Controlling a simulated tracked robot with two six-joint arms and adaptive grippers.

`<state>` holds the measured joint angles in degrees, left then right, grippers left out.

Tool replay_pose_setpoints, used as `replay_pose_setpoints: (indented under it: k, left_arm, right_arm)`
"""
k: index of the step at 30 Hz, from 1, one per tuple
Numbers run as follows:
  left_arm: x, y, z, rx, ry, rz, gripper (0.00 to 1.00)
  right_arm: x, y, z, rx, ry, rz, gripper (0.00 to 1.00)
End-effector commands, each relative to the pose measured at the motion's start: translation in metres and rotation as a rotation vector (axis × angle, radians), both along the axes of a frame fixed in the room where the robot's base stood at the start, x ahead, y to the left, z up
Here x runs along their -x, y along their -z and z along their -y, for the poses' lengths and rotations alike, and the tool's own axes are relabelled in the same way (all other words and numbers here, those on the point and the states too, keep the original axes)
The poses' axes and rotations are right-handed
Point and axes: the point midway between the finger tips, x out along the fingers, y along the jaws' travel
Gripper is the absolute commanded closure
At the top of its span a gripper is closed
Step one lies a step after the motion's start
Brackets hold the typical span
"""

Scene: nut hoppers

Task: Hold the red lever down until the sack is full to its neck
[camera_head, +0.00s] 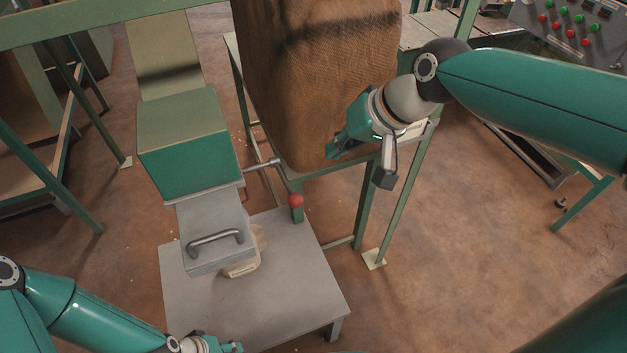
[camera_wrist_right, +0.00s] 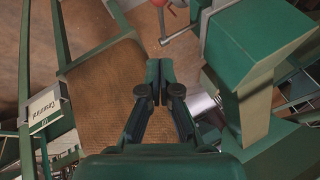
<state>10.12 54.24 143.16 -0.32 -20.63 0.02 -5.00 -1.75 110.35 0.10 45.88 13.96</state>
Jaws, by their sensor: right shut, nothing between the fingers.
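The red lever's ball knob (camera_head: 296,200) sits on a bent metal rod beside the green hopper box (camera_head: 186,140); the rod also shows in the right wrist view (camera_wrist_right: 163,30). A small pale sack (camera_head: 241,266) is partly hidden under the grey spout (camera_head: 213,230), so its fill cannot be seen. My right gripper (camera_head: 334,150) is shut and empty in front of the large brown burlap bag, above and right of the knob and apart from it. Its closed fingers show in the right wrist view (camera_wrist_right: 158,75). My left gripper (camera_head: 232,347) is partly cut off at the bottom edge.
The large burlap bag (camera_head: 315,75) stands within a green frame (camera_head: 365,205) behind the lever. A grey table (camera_head: 285,290) stands under the spout. A control panel (camera_head: 575,25) is at the top right. Open floor (camera_head: 470,230) lies to the right.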

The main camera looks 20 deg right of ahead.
Motion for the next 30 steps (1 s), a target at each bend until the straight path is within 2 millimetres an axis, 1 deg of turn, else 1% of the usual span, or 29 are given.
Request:
replay_pose_setpoints:
  k: [5,8,19,24,30]
  left_arm:
    - [0.0,-0.001,0.0,0.0,0.0,0.0,0.6]
    - [0.0,-0.003,0.0,0.0,0.0,0.0,0.6]
    - [0.0,-0.011,0.0,0.0,0.0,0.0,0.6]
    - [0.0,-0.015,0.0,0.0,0.0,0.0,0.6]
    - [0.0,-0.016,0.0,0.0,0.0,0.0,0.6]
  right_arm:
    - [-0.005,0.012,-0.005,0.0,-0.001,-0.005,1.0]
    - [-0.011,0.025,-0.01,0.0,-0.001,-0.005,1.0]
    - [-0.043,0.087,-0.035,0.0,0.001,-0.007,1.0]
    - [-0.032,0.106,-0.046,0.002,0.0,-0.005,1.0]
    - [-0.029,0.115,-0.051,0.001,0.003,-0.002,1.0]
